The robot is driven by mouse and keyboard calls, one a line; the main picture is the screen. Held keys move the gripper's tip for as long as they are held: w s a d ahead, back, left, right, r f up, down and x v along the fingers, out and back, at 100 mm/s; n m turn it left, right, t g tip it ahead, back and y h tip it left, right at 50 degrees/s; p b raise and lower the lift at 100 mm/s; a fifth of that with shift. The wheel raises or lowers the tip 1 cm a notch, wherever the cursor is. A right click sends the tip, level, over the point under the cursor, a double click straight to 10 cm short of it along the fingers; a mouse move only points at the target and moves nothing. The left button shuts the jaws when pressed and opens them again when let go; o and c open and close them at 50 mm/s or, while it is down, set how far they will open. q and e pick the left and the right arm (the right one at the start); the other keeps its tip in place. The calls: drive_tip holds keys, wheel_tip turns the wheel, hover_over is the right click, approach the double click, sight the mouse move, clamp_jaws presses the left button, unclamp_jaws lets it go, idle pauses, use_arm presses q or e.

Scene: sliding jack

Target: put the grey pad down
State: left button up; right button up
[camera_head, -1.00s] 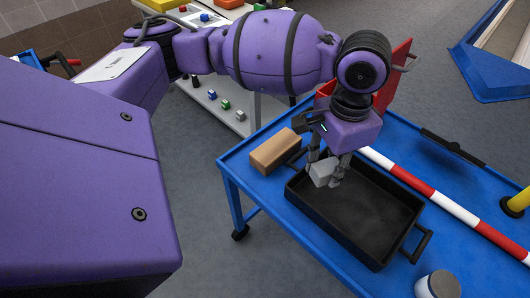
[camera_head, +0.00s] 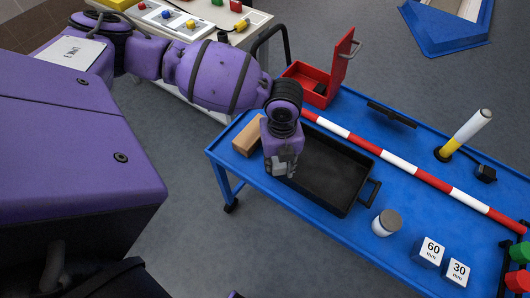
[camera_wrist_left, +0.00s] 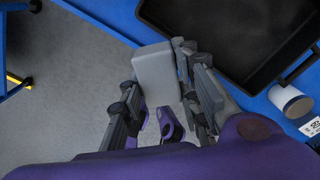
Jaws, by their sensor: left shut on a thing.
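My left gripper (camera_head: 283,163) is shut on the grey pad. The pad shows clearly in the left wrist view (camera_wrist_left: 156,75) as a light grey block between the fingers (camera_wrist_left: 160,88). In the head view the gripper covers most of it. The gripper is over the near left end of the black tray (camera_head: 345,206), close to the near edge of the blue table (camera_head: 380,246). In the wrist view the pad appears against the table edge and the floor, with the black tray (camera_wrist_left: 180,24) beyond it. My right gripper is out of view.
A tan block (camera_head: 249,135) lies left of the tray. A red box (camera_head: 310,88) with a raised lid and a red-white bar (camera_head: 400,162) are behind. A grey-lidded jar (camera_head: 386,223) and blocks marked 60 (camera_head: 430,251) and 30 (camera_head: 456,271) stand right.

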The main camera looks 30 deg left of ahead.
use_arm(q)
drive_tip(key=w+d+f, duration=0.2)
drive_tip(key=w+f, duration=0.2)
drive_tip(key=w, duration=0.4)
drive_tip(key=b, duration=0.2)
hover_over(304, 162)
drive_tip(key=s, duration=0.1)
wheel_tip(304, 162, down, 5)
drive_tip(key=shift+r, duration=0.15)
drive_tip(key=shift+w, duration=0.25)
drive_tip(key=shift+w+f, duration=0.15)
drive_tip(key=shift+f, duration=0.85)
drive_tip(key=shift+w+f, duration=0.1)
drive_tip(key=shift+f, duration=0.85)
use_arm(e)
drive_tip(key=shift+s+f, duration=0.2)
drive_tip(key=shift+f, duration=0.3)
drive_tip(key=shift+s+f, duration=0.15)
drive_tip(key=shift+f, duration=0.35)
use_arm(q)
drive_tip(key=shift+s+f, duration=0.1)
drive_tip(key=shift+f, duration=0.25)
drive_tip(key=o, duration=1.2)
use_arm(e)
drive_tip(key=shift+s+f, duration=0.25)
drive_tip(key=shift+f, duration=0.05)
